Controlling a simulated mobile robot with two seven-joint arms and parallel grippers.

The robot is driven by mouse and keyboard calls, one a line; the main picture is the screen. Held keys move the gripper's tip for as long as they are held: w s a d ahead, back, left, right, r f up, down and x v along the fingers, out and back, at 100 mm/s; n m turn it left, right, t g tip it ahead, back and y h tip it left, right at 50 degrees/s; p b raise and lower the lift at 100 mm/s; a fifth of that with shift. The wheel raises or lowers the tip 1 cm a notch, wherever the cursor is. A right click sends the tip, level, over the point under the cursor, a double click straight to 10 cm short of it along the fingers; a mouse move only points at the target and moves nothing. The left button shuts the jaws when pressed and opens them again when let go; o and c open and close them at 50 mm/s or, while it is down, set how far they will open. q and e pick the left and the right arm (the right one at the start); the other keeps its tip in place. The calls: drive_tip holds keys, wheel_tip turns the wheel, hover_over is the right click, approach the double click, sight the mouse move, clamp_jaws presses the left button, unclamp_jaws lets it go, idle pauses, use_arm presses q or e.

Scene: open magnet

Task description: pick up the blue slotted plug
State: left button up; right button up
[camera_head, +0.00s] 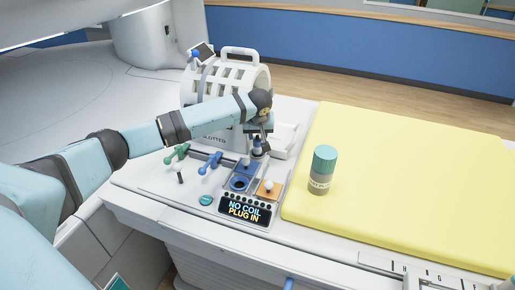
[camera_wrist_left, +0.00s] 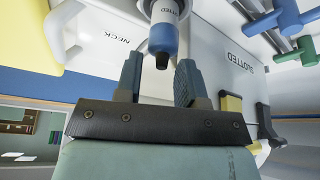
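The blue slotted plug (camera_wrist_left: 163,38) shows in the left wrist view as a pale body with a dark blue end. The blue end lies between the tips of my left gripper (camera_wrist_left: 160,62), with a gap on each side. The fingers are open, and I see no contact. In the head view my left gripper (camera_head: 259,133) points down over the panel, with the plug (camera_head: 257,148) just below it, partly hidden by the fingers. My right gripper is not in view.
Green (camera_head: 176,154) and blue (camera_head: 210,162) handles stand left of the plug. A white slotted coil (camera_head: 232,80) is behind. A "NO COIL PLUG IN" display (camera_head: 244,211) and an orange square (camera_head: 269,188) are in front. A teal-capped bottle (camera_head: 322,170) stands on the yellow pad (camera_head: 400,190).

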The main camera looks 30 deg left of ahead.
sight(257, 139)
use_arm(q)
drive_tip(key=x, duration=0.4)
drive_tip(key=shift+s+f, duration=0.2)
drive_tip(key=shift+f, duration=0.1)
drive_tip(key=shift+c, duration=0.5)
drive_tip(key=c, duration=0.5)
drive_tip(key=shift+r, duration=0.1)
wheel_tip(257, 139, up, 20)
